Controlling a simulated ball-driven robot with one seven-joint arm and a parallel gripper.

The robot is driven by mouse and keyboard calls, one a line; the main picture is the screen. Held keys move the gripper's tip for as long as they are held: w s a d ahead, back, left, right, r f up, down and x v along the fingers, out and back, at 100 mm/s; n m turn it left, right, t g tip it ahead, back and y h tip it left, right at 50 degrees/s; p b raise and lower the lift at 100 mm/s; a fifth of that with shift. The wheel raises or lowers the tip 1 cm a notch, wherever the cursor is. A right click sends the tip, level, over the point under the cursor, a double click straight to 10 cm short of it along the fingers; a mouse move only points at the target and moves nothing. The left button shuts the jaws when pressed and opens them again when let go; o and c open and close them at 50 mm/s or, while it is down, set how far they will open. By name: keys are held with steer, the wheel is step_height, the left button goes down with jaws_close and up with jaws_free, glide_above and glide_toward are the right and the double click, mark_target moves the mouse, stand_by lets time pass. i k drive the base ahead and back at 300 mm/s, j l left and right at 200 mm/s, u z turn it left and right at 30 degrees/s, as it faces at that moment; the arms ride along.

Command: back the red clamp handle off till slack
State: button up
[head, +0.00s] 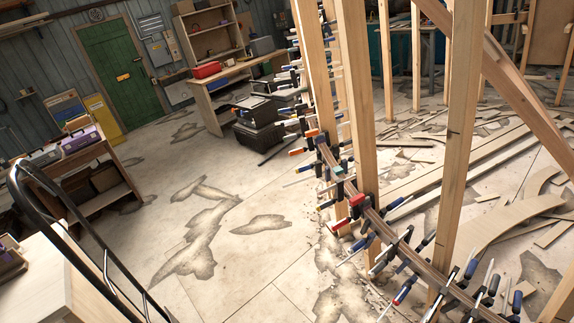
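A curved laminated wooden stringer (388,232) sweeps along upright wooden posts, with many bar clamps along it. A bright red clamp handle (357,200) sits on the stringer at the foot of a post, right of centre. A second red part (343,225) is just below it. Another handle with some red (402,295) is on a clamp lower down. Which of these belongs to the task I cannot tell. Whether any clamp is tight or slack is too small to see. My gripper is not in view, and nothing is seen touching the clamps.
A black tubular rail (60,200) curves through the left foreground beside a pale worktop (35,290). Stained concrete floor (255,180) lies open left of the stringer. Wood offcuts (510,225) litter the right. Black toolboxes (258,125) and a bench (225,85) stand behind.

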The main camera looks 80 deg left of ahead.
mark_target(356, 202)
steer(key=u, duration=1.95)
